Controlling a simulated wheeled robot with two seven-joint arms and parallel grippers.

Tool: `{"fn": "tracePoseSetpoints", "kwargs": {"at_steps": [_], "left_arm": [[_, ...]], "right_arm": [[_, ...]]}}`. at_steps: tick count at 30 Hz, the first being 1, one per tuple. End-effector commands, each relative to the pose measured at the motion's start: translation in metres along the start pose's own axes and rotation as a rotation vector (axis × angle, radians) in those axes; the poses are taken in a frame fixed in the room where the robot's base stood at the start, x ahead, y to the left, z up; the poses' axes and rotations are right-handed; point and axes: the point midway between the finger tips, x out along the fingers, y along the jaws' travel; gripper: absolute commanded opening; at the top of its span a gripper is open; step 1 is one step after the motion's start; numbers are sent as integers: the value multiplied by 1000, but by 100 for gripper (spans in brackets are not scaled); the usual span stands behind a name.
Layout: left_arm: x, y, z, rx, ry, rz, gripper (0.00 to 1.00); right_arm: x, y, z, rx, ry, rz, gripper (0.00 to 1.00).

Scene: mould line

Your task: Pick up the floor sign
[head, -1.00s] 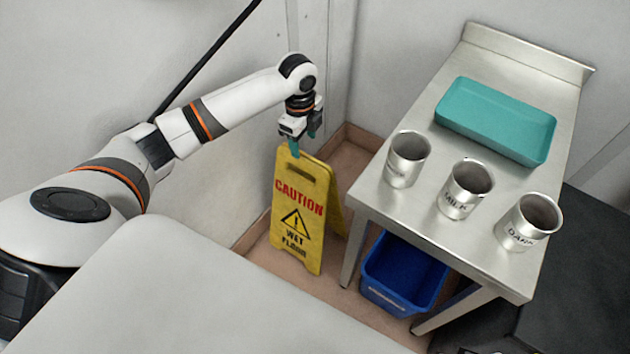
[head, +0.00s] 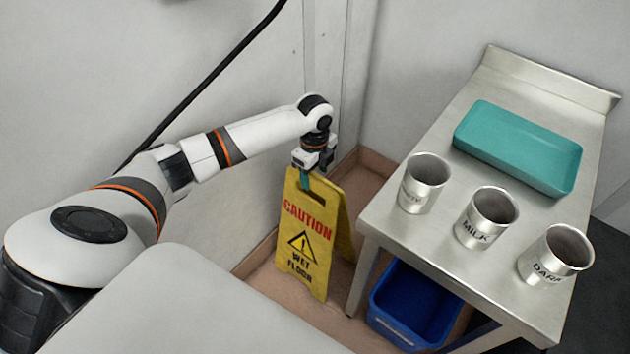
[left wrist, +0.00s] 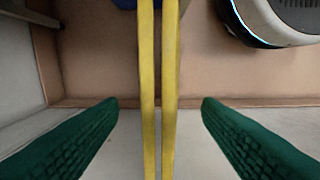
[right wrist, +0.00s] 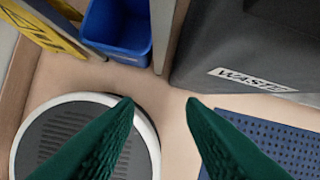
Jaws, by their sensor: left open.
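The yellow floor sign (head: 308,235), marked CAUTION WET FLOOR, stands on the floor between the wall and the steel table, its panels spread like an A-frame. My left gripper (head: 305,178) is at its top edge, pointing down. In the left wrist view the sign's two yellow panels (left wrist: 148,75) run edge-on between the open green fingers of the left gripper (left wrist: 160,103), with a gap on both sides. My right gripper (right wrist: 160,101) shows only in the right wrist view, fingers apart and empty. The sign (right wrist: 38,28) shows partly there too.
A steel table (head: 425,255) stands right of the sign, holding a teal tray (head: 520,150) and three metal cups (head: 486,218). A blue bin (head: 410,305) is beneath it. The right wrist view shows a dark WASTE bin (right wrist: 215,50) and a blue perforated mat (right wrist: 265,130).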

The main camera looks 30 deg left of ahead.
Motion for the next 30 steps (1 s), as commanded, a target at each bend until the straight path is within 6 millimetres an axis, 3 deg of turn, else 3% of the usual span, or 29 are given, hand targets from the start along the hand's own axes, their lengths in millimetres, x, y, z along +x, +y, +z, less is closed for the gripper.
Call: {"fn": "tracePoseSetpoints", "kwargs": {"at_steps": [1, 5, 14, 25, 30], "left_arm": [[15, 1, 1, 0, -1, -2, 59], [28, 1, 0, 0, 0, -1, 59], [32, 1, 0, 1, 1, 0, 59], [32, 1, 0, 1, 1, 0, 0], [31, 1, 0, 1, 0, 0, 0]], "right_arm": [[1, 0, -3, 0, -4, -1, 36], [5, 0, -4, 0, -1, -1, 36], [5, 0, -4, 0, -1, -1, 36], [5, 0, -4, 0, 0, -1, 36], [5, 0, -4, 0, 0, -1, 36]]}}
